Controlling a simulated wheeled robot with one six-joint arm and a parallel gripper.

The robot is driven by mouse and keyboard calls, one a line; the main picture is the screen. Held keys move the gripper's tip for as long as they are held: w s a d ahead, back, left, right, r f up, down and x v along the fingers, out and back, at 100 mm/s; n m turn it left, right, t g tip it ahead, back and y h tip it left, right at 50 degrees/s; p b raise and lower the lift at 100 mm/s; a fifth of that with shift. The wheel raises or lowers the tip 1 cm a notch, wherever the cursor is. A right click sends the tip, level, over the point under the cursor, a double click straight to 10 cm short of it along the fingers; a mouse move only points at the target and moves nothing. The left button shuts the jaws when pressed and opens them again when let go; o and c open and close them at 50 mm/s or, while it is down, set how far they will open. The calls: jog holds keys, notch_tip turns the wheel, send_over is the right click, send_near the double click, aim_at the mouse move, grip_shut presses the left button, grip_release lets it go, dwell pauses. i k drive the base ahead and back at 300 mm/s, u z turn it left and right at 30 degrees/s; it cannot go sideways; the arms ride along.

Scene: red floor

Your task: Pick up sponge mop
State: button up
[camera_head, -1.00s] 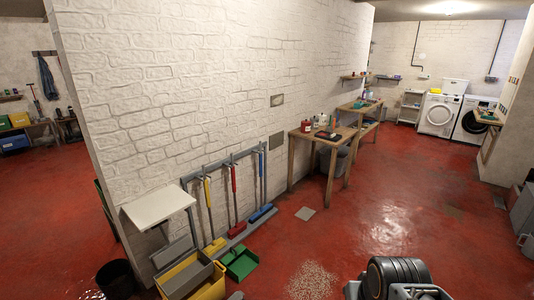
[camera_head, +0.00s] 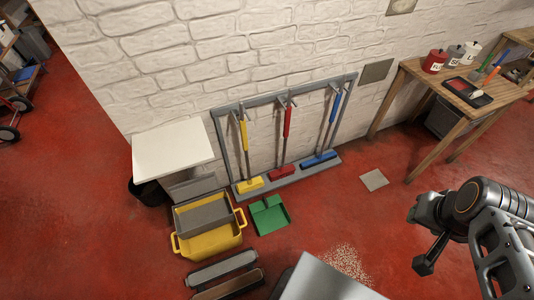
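Three long-handled cleaning tools hang upright on a grey wall rack: one with a yellow handle and head (camera_head: 250,184), one with a red handle and head (camera_head: 281,172), and one with a blue handle and head (camera_head: 319,160). Their heads rest at the rack's grey base. I cannot tell for sure which one is the sponge mop. My gripper (camera_head: 424,238) is at the right, well apart from the tools.
A green dustpan (camera_head: 270,215) and a yellow bucket (camera_head: 207,241) lie on the floor before the rack. A white shelf (camera_head: 172,150) juts out at the left. A wooden table (camera_head: 462,98) stands at the right. A pale speckled patch (camera_head: 342,264) is on the red floor.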

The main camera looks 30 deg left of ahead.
aim_at(251, 185)
jog(key=i, duration=2.75)
jog(key=u, duration=4.7)
jog(key=i, duration=0.5)
jog(key=z, duration=0.05)
